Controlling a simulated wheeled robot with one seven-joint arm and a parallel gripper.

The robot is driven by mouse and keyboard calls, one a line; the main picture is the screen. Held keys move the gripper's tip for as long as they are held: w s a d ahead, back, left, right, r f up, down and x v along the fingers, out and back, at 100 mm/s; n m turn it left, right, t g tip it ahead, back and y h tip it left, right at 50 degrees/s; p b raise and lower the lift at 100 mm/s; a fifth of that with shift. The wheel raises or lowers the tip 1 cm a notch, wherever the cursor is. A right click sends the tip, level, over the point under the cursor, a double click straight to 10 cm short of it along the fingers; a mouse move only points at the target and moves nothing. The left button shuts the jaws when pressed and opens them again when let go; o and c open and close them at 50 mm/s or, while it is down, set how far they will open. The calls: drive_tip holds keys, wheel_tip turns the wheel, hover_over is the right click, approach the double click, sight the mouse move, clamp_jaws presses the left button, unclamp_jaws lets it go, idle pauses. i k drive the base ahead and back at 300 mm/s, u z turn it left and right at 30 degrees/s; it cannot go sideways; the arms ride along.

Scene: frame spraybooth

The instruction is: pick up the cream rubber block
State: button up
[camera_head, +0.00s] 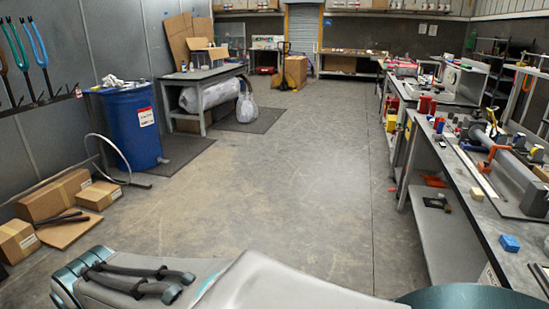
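I cannot pick out a cream rubber block in the head camera view. The workbench (462,199) along the right side carries many small items, and some are too small or overlapped to tell apart. Parts of my own arm and body cross the bottom edge. I make out no gripper fingertips there.
A blue block (510,243) lies on the near bench. A small brown item (477,194) lies nearer its left edge. A blue drum (130,126) and cardboard boxes (54,194) stand at left. The middle floor (283,165) is clear.

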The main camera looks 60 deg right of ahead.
sight(476, 193)
drive_tip(key=z, duration=2.8)
drive_tip(key=i, duration=3.75)
drive_tip(key=z, duration=4.45)
